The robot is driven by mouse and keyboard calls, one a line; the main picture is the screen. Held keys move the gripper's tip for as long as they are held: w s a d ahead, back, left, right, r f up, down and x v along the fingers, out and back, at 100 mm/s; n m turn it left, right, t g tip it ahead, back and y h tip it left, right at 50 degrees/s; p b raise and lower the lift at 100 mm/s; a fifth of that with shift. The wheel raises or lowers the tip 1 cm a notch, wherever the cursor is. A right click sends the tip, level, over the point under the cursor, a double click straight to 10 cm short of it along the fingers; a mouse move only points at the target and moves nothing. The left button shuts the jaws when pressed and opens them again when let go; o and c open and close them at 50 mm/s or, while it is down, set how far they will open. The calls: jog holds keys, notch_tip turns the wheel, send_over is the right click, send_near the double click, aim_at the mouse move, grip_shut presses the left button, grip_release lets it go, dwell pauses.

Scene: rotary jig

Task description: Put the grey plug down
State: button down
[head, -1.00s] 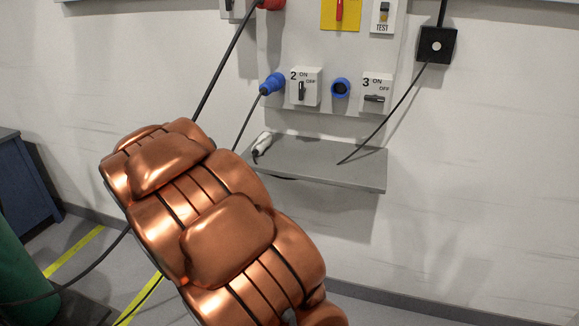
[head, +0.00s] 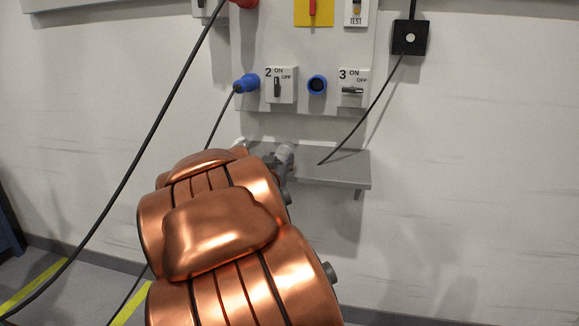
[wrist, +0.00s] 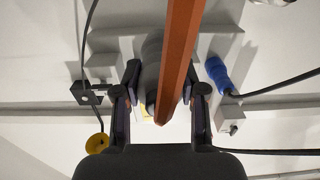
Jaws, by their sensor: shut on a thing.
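The grey plug (wrist: 151,65) is between the two fingers of my gripper (wrist: 160,106) in the wrist view, and the gripper is shut on it. An orange bar-like piece (wrist: 178,60) runs across the front of the plug and hides part of it. In the head view a light grey end of the plug (head: 285,152) shows past my copper arm, at the grey shelf (head: 335,172). My arm hides most of the gripper there. I cannot tell whether the plug touches the shelf.
A black box (head: 410,37) has a cable hanging to the shelf.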

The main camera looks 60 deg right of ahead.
jog(key=w+d, duration=0.3)
jog(key=w+d+f, duration=0.1)
jog(key=w+d, duration=0.2)
jog(key=w, duration=0.1)
jog(key=w+d, duration=0.3)
jog(key=d, duration=0.1)
jog(key=shift+w+f, duration=0.15)
jog(key=shift+w, duration=0.15)
jog(key=shift+w+d+f, duration=0.15)
jog(key=shift+w+d, duration=0.25)
jog(key=shift+d, duration=0.05)
jog(key=shift+f+b, duration=0.35)
jog(key=shift+f, duration=1.3)
jog(key=shift+f, duration=0.25)
jog(key=c, duration=0.7)
grip_release()
jog(key=shift+o, duration=0.2)
jog(key=shift+r, duration=0.25)
jog(key=v, duration=1.2)
